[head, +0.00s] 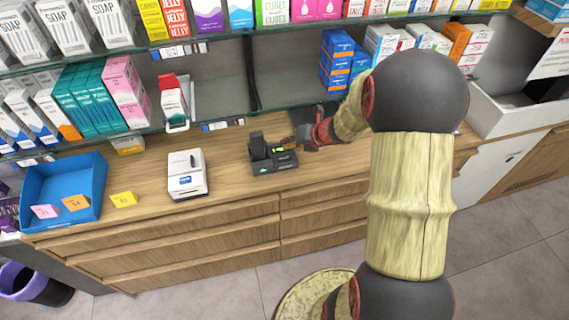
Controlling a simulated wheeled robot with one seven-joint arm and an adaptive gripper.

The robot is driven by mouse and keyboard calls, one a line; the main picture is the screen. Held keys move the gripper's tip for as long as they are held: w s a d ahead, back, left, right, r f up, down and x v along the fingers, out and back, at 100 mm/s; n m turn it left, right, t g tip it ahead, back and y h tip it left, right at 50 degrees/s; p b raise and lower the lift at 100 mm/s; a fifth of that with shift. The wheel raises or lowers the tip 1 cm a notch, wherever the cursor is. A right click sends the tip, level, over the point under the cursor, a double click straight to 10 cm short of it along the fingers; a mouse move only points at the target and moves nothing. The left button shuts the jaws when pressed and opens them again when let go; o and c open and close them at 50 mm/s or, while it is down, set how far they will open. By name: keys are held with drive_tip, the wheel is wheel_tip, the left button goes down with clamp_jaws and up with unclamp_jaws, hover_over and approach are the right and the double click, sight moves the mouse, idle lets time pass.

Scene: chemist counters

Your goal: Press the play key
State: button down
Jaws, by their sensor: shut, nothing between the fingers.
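A small black desk device (263,165) with an upright handset-like part stands on the wooden counter. Small green marks show on its front and top right, but they are too small to tell which is the play key. My gripper (303,141) is shut and empty, just right of the device and close to it. Whether it touches the device cannot be told from this view. The fingertips are small and dark, and my arm comes in from the right.
A white box-shaped device (187,173) stands left on the counter (232,181). A blue tray (62,212) holds small tags, with a yellow tag (123,199) beside it. Glass shelves (222,97) with medicine boxes hang low behind the counter. A white bin-like box (503,112) is at right.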

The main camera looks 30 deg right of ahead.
sight(286, 157)
drive_tip(key=shift+f+b, duration=0.9)
drive_tip(key=shift+f, duration=0.75)
drive_tip(key=shift+f, duration=0.4)
drive_tip(key=shift+f+b, duration=0.35)
drive_tip(key=shift+b, duration=0.05)
idle(0.8)
drive_tip(key=shift+r, duration=0.15)
drive_tip(key=shift+r+p, duration=0.65)
drive_tip(key=shift+p, duration=0.2)
wheel_tip(286, 157, up, 5)
drive_tip(key=p, duration=0.5)
